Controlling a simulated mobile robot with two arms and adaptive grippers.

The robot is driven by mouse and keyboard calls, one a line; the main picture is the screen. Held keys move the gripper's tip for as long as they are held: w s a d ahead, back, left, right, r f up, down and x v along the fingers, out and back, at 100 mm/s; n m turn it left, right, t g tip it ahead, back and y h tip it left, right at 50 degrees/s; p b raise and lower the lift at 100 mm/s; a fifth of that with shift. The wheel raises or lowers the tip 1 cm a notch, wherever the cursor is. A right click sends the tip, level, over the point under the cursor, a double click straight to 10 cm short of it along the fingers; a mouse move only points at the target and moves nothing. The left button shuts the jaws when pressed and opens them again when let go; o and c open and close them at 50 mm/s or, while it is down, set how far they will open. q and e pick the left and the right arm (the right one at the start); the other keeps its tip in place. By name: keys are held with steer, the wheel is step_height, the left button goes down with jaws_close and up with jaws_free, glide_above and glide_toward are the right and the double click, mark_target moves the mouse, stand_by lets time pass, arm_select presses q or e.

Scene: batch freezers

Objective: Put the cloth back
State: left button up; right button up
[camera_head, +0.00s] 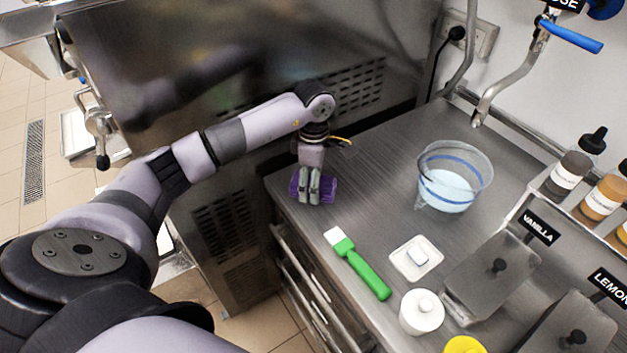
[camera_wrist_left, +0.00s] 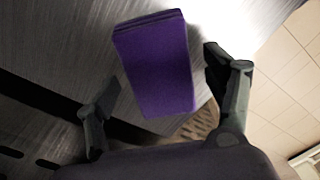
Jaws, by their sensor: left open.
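The purple folded cloth (camera_head: 328,189) lies on the metal counter near its left front corner. In the left wrist view the cloth (camera_wrist_left: 158,68) is a thick folded block. My left gripper (camera_head: 314,199) is over the cloth in the head view and hides its middle. In the left wrist view my left gripper (camera_wrist_left: 155,95) is open, with one finger on each side of the cloth's near end. The fingers look apart from the cloth; whether they touch it is unclear. My right gripper is not in view.
On the counter (camera_head: 385,165) are a clear bucket (camera_head: 453,178) of liquid, a green-handled brush (camera_head: 360,266), a white dish (camera_head: 414,259) with a small block, and a white jar (camera_head: 421,312). Lidded metal tubs (camera_head: 490,278) stand at right. The counter's front edge drops beside the cloth.

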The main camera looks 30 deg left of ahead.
arm_select(q)
step_height(320, 180, up, 12)
steer(key=b, duration=0.2)
steer(key=shift+f+b, duration=0.25)
steer(key=shift+b, duration=0.1)
stand_by(1.1)
